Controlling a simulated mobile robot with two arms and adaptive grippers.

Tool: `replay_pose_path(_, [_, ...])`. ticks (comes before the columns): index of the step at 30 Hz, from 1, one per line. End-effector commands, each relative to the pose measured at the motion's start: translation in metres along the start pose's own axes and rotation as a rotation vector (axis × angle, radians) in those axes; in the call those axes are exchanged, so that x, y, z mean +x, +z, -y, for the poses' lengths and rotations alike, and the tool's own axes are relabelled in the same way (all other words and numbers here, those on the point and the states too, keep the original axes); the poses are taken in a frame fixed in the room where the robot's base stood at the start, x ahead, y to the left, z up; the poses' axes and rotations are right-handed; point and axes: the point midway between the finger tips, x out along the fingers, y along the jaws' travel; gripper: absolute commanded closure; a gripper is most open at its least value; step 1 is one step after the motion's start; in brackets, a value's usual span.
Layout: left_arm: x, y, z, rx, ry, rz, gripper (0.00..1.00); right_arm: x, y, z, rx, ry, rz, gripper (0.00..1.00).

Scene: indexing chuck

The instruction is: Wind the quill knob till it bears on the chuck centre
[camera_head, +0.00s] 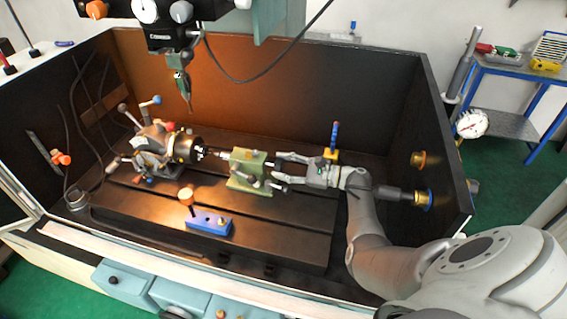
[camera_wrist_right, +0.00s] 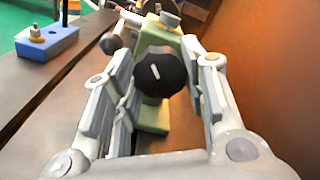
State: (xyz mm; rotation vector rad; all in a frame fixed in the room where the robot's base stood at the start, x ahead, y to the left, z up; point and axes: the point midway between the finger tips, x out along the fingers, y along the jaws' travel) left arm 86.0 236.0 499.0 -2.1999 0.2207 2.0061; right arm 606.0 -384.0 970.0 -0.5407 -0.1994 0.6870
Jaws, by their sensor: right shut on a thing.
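The green tailstock (camera_head: 240,180) stands on the dark machine table. The indexing head with its chuck (camera_head: 182,148) stands to its left, and a thin bright centre piece (camera_head: 218,153) lies between them. I cannot tell whether the quill touches the chuck centre. The black quill knob (camera_wrist_right: 160,74), with a white mark, shows in the right wrist view on the near end of the tailstock (camera_wrist_right: 153,118). My right gripper (camera_head: 275,171) reaches in from the right and is shut on the knob, one finger each side; it also shows in the right wrist view (camera_wrist_right: 160,80). My left gripper is out of view.
A blue block (camera_head: 208,222) with an orange-topped post stands at the table's front. A spindle head with a pointed tool (camera_head: 183,85) hangs above. Dark enclosure walls (camera_head: 300,85) close in the back and sides.

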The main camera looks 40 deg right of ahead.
Motion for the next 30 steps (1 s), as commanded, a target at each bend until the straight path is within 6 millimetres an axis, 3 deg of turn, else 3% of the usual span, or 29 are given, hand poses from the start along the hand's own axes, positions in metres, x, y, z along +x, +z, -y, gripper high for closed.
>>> replay_pose_path(18, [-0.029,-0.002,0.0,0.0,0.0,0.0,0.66,0.0,0.001,0.0,0.539,0.0,-0.002,0.84])
replay_pose_path(30, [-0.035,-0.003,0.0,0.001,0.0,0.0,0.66,-0.001,-0.001,-0.002,0.703,0.001,-0.004,0.84])
